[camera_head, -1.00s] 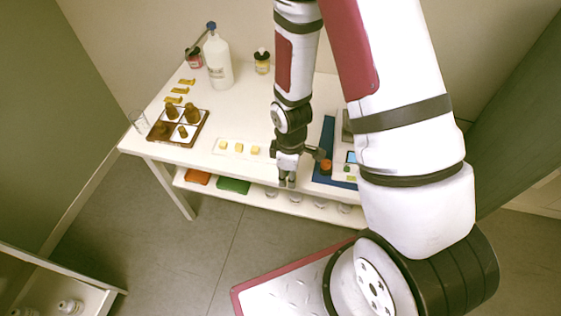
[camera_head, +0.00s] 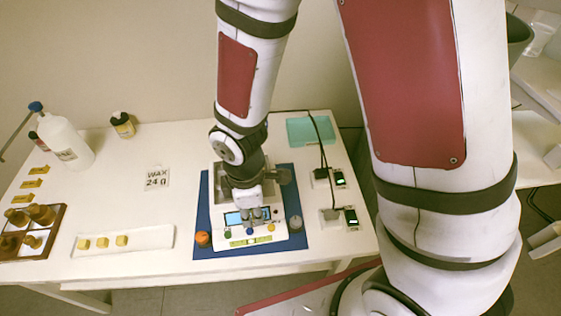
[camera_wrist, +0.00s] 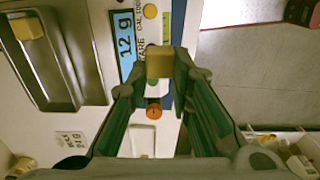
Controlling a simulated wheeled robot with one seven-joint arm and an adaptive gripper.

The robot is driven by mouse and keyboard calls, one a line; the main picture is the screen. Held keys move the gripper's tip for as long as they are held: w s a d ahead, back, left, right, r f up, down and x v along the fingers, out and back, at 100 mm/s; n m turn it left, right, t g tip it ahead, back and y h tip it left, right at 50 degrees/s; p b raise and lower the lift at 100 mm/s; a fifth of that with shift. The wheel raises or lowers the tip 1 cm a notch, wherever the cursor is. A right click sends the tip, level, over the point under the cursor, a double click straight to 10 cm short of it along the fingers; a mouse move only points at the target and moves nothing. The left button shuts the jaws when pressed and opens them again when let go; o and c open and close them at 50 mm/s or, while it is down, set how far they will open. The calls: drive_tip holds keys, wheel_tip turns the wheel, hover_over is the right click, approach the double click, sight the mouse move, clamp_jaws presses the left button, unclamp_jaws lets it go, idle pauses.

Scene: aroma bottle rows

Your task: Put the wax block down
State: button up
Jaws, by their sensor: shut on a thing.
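My gripper (camera_head: 256,213) hangs over the front of the scale in the head view, near its display (camera_head: 233,218). In the wrist view the fingertips (camera_wrist: 160,64) are shut on a yellow wax block (camera_wrist: 159,62). That held block is hidden in the head view. The scale's metal pan (camera_wrist: 68,90) lies to the left in the wrist view, with another yellow wax block (camera_wrist: 27,28) in it. The display reads 12 g (camera_wrist: 125,36). The pan (camera_head: 222,170) is partly covered by my arm in the head view.
Several small wax pieces (camera_head: 102,242) lie on a white strip (camera_head: 150,238). A card (camera_head: 157,178) reads WAX 24 g. The scale stands on a blue mat (camera_head: 300,235), with an orange-topped item (camera_head: 203,239) at its left. Brown bottles (camera_head: 42,213) fill a tray at far left.

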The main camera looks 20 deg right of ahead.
drive_tip(key=w, duration=0.5)
drive_tip(key=w+d+f, duration=0.1)
drive_tip(key=w, duration=0.9)
drive_tip(key=shift+w+d+f+p, duration=0.15)
drive_tip(key=shift+w+d+p, duration=0.05)
drive_tip(key=shift+w+p, duration=0.1)
drive_tip(key=shift+w+f, duration=0.2)
drive_tip(key=shift+f, duration=0.1)
drive_tip(key=shift+f+p, duration=0.3)
drive_tip(key=shift+f, duration=1.2)
drive_tip(key=shift+f, duration=0.2)
drive_tip(key=o, duration=0.5)
drive_tip(key=shift+c, duration=0.2)
drive_tip(key=shift+r, duration=0.15)
